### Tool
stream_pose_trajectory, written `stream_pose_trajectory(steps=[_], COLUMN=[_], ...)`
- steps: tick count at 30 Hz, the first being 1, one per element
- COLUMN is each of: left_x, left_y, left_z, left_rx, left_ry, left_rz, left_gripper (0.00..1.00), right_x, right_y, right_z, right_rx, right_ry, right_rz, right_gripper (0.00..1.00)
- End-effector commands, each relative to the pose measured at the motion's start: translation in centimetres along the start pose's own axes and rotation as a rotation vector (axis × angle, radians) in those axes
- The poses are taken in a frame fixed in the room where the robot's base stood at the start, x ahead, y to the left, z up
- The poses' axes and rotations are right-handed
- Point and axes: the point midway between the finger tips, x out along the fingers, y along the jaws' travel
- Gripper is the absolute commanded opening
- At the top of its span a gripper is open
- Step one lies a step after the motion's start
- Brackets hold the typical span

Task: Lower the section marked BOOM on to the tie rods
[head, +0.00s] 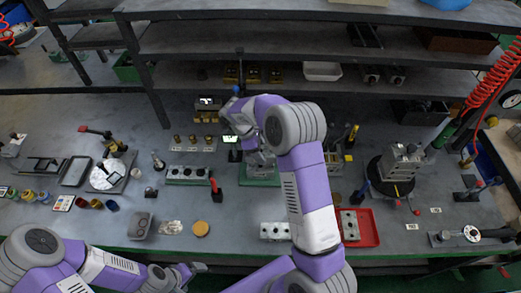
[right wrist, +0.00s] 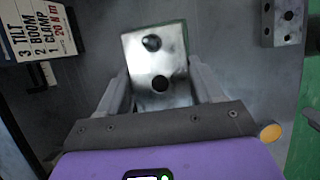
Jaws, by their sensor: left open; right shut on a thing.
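My right gripper (head: 257,150) is shut on a silver metal section (right wrist: 158,58) with two dark holes in its visible face. The section shows between the fingers in the right wrist view, slightly tilted. In the head view the held section (head: 262,163) is over a green base (head: 259,181), partly hidden by my right arm. I cannot make out the tie rods or a BOOM mark on the section, nor tell whether it touches anything below. My left gripper (head: 190,270) is open and empty near the front edge of the bench.
An order card (right wrist: 50,35) lists TILT, BOOM and CLAMP. A loose block (head: 275,231) lies at the front; another sits in a red tray (head: 371,231). A green-based block (head: 188,174) stands left, a dark turntable (head: 377,183) right. Shelves (head: 230,82) run behind.

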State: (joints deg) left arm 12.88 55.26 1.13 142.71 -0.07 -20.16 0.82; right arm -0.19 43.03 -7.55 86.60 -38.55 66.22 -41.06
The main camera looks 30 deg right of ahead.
Motion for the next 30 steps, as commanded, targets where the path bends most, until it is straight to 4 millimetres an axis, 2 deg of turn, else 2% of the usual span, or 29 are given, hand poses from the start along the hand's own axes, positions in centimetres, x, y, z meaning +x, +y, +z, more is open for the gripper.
stream_pose_trajectory(steps=[5,6,11,20,23,30], left_x=[0.3,0.2,0.2,0.2,0.1,-0.3], left_y=[-0.1,-0.1,-0.1,-0.1,0.0,0.1], left_z=[0.0,0.0,0.0,0.0,0.0,0.0], left_rx=[0.0,0.0,0.0,0.0,0.0,0.0], left_ry=[0.0,0.0,0.0,0.0,0.0,0.0], left_rz=[0.0,0.0,0.0,0.0,0.0,0.0], left_gripper=[0.92,0.92,0.92,0.92,0.92,0.92], right_x=[0.4,0.3,0.3,0.2,-0.8,-4.9], right_y=[0.0,0.0,0.0,0.0,0.0,0.1], right_z=[-0.1,-0.1,-0.1,-0.1,-0.2,-0.1], right_rx=[0.001,0.001,0.0,0.0,0.0,0.0], right_ry=[0.0,0.0,0.0,0.0,0.0,0.002], right_rz=[0.001,0.001,0.001,0.0,0.002,0.003], right_gripper=[0.16,0.72,0.96,0.96,0.96,0.96])
